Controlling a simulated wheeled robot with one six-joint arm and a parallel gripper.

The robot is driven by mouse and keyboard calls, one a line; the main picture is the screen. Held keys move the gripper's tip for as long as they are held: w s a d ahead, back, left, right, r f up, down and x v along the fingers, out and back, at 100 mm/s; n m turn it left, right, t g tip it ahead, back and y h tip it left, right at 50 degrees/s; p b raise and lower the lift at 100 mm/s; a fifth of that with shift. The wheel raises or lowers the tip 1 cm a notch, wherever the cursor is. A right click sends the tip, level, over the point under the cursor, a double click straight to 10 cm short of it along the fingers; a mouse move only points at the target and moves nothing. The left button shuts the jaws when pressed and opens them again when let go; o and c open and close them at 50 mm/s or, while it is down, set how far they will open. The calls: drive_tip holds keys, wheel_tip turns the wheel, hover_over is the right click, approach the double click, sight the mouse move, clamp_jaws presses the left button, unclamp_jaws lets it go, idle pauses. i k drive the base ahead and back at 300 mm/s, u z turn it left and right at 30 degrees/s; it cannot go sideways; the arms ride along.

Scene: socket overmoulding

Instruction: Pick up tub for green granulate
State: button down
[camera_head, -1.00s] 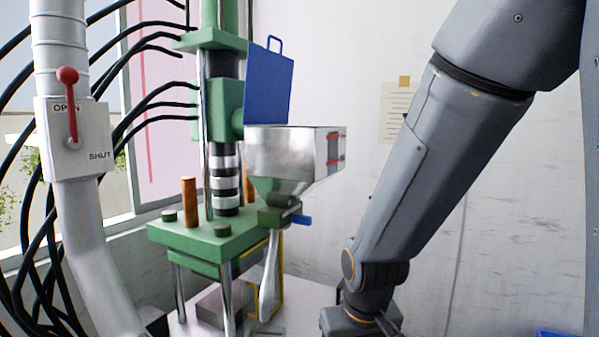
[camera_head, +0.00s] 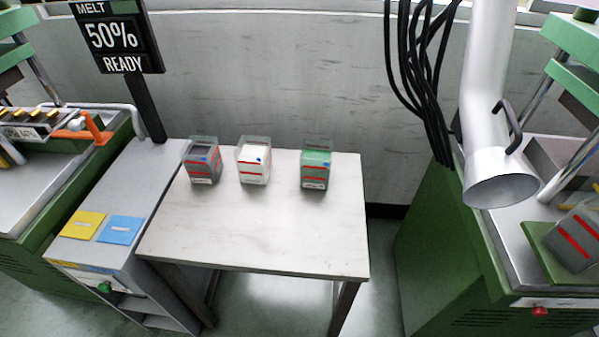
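The tub with green granulate (camera_head: 316,168) stands upright at the back right of a small white table. It is a clear tub with red stripes and a label near its base, and green shows inside. My gripper is not in view, so its distance from the tub and its state are hidden.
On the same table (camera_head: 255,235) stand a tub of dark granulate (camera_head: 202,163) and a tub of white granulate (camera_head: 253,163). The table's front half is clear. A green machine with a duct pipe (camera_head: 490,150) is at right; a grey cabinet (camera_head: 130,200) is at left.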

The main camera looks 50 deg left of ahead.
sight(316, 158)
drive_tip(key=u, duration=2)
